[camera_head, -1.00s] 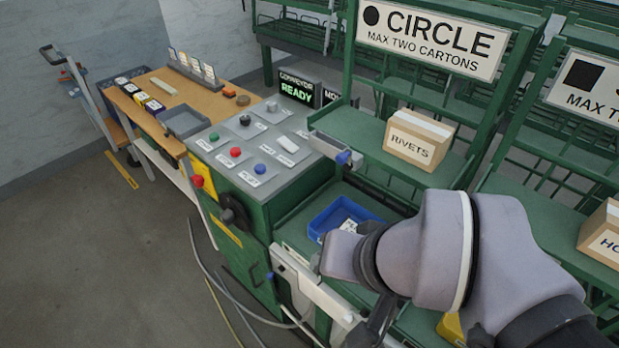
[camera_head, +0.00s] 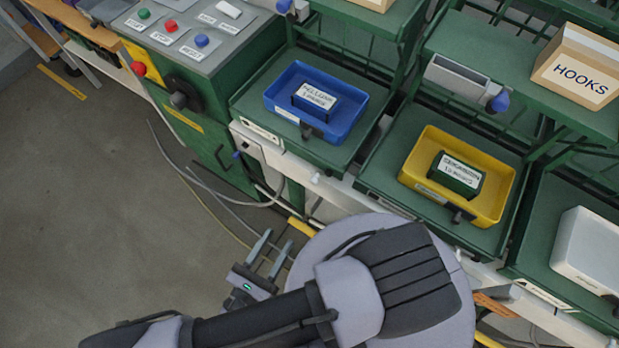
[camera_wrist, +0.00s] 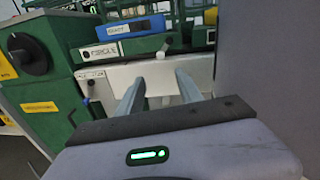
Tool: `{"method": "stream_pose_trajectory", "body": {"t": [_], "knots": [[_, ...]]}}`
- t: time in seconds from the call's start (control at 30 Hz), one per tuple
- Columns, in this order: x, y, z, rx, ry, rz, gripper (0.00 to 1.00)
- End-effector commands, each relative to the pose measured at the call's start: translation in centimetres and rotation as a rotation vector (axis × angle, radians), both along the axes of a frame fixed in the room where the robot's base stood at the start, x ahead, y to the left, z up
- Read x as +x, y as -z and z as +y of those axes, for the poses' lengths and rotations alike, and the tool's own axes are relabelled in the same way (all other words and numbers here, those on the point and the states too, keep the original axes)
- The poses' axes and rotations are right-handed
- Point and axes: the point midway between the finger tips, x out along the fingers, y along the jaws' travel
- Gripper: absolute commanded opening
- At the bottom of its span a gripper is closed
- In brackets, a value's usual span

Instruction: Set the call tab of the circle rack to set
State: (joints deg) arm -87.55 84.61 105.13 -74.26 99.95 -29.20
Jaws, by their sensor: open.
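The circle rack's lower shelf shows a plate reading CIRCLE (camera_wrist: 102,52) in the wrist view. Below it is a white rail (camera_head: 345,198) with a small labelled plate (camera_wrist: 90,74) and a small dark-blue knob (camera_head: 237,154) at its left end. A white knob (camera_head: 317,177) sticks out further right; it also shows in the wrist view (camera_wrist: 163,50). Which of these knobs is the call tab I cannot tell for sure, and the small lettering is unreadable. My gripper (camera_head: 277,240) is open and empty in front of the rail, its fingers (camera_wrist: 158,80) pointing toward the white knob, apart from it.
A blue bin (camera_head: 348,125) sits on the circle shelf, a yellow bin (camera_head: 413,165) on the shelf to the right. The green press cabinet (camera_head: 207,120) with a black knob (camera_head: 180,98) stands left. Loose cables (camera_head: 205,190) hang below. Open floor lies left.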

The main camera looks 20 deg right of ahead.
Motion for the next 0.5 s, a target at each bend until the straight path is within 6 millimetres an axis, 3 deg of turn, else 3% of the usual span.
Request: {"method": "stream_pose_trajectory", "body": {"t": [0.5], "knots": [[8.9,0.2,-10.9,0.000,0.012,0.003,0.43]]}}
